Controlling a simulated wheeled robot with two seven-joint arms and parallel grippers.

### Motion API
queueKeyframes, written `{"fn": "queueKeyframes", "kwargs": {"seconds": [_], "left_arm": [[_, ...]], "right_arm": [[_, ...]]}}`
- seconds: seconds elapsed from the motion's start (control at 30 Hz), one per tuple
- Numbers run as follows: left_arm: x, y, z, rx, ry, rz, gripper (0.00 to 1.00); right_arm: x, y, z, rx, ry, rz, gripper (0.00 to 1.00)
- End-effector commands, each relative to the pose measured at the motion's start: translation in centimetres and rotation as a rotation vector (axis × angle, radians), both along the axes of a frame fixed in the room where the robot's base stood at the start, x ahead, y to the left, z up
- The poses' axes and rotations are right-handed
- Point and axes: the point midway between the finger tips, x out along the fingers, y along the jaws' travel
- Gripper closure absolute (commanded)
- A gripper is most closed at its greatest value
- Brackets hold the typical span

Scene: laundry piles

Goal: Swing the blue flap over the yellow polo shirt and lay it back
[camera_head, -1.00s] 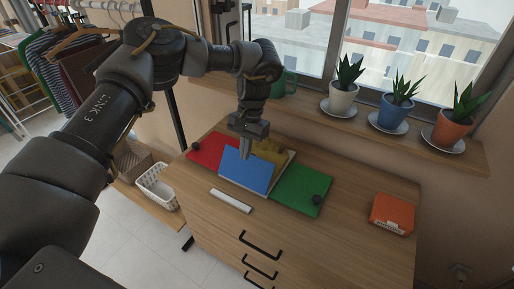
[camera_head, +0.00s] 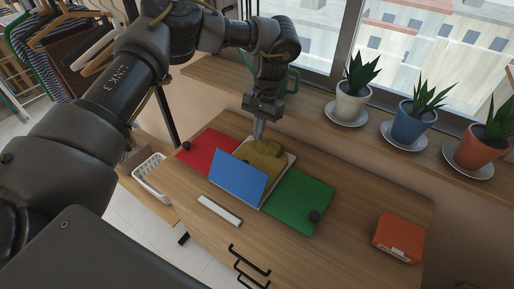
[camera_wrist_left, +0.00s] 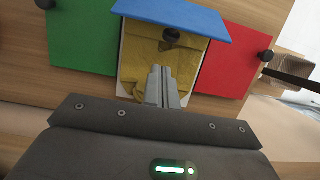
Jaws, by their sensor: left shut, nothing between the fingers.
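The blue flap (camera_head: 238,178) stands tilted up at the front edge of the folding board, with the yellow polo shirt (camera_head: 262,156) behind it. In the left wrist view the blue flap (camera_wrist_left: 175,16) crosses the top, with a dark knob (camera_wrist_left: 171,35) just below its edge. The shirt (camera_wrist_left: 135,65) lies folded on the pale middle panel. My left gripper (camera_head: 258,132) is shut and empty, pointing down at the shirt's far side, apart from the blue flap. Its fingers (camera_wrist_left: 160,70) cover part of the shirt; contact cannot be told. My right gripper is not in view.
The red flap (camera_head: 209,151) and green flap (camera_head: 297,201) lie flat either side. A white bar (camera_head: 219,211) lies in front and an orange box (camera_head: 399,236) to the right. Potted plants (camera_head: 408,125) line the sill. A white basket (camera_head: 150,177) is at left.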

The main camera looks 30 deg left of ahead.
Motion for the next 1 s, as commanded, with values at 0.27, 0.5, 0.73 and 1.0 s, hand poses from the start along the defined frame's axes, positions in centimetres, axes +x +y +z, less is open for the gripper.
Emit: {"fn": "queueKeyframes", "kwargs": {"seconds": [0.27,0.5,0.73,1.0], "left_arm": [[-1.2,0.3,-3.6,0.0,0.006,0.001,1.0],[-2.2,0.3,-7.3,0.001,0.004,0.0,1.0],[-2.6,0.3,-9.2,0.0,0.003,-0.002,1.0],[-2.7,0.3,-9.5,0.0,0.002,-0.001,1.0]], "right_arm": [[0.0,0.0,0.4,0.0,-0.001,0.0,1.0],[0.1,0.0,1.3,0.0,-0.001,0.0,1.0],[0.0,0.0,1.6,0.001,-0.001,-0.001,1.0],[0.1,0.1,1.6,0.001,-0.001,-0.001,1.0]]}}
